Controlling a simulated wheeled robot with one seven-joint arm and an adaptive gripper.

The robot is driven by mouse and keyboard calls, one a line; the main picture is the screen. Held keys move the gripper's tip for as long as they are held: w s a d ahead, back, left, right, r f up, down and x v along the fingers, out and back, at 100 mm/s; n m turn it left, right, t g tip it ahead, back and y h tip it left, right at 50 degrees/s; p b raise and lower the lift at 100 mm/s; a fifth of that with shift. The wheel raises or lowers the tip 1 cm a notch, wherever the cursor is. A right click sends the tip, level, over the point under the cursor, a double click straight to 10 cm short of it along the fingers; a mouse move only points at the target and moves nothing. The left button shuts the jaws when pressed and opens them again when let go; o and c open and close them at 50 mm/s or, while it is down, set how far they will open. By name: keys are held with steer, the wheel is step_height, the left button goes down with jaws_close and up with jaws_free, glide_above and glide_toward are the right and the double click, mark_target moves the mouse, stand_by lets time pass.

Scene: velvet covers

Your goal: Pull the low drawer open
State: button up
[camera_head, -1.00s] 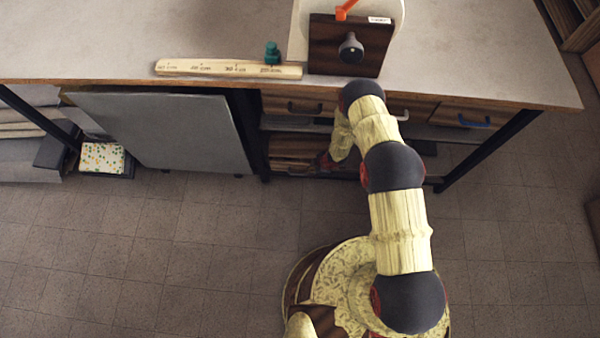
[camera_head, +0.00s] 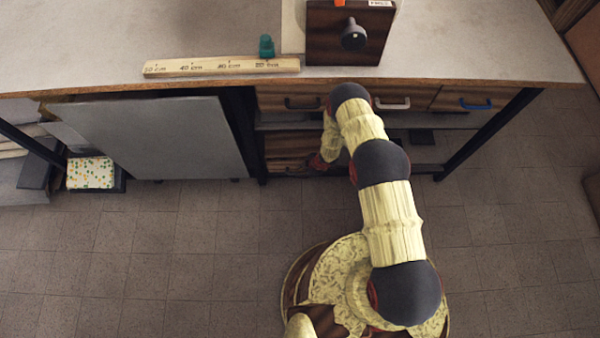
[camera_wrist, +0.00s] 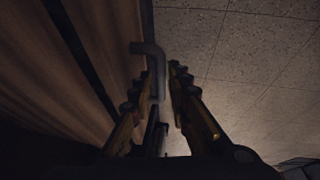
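The low drawer (camera_head: 287,146) is a brown wooden front under the worktop, below the row of small drawers, partly hidden by my arm. It looks shut. In the wrist view its wood front (camera_wrist: 100,45) fills the left side, and a grey bar handle (camera_wrist: 153,62) stands out from it. My gripper (camera_wrist: 160,80) is open, with one finger on each side of the handle; a small gap shows on the right side. I cannot tell whether the left finger touches it.
Small drawers with black (camera_head: 302,103), white (camera_head: 393,104) and blue (camera_head: 475,104) handles sit above. A grey panel (camera_head: 160,138) stands left. The worktop (camera_head: 480,40) bears a ruler (camera_head: 220,67) and a teal object (camera_head: 266,46). The tiled floor in front is clear.

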steer(key=shift+c, duration=0.8)
jaws_close()
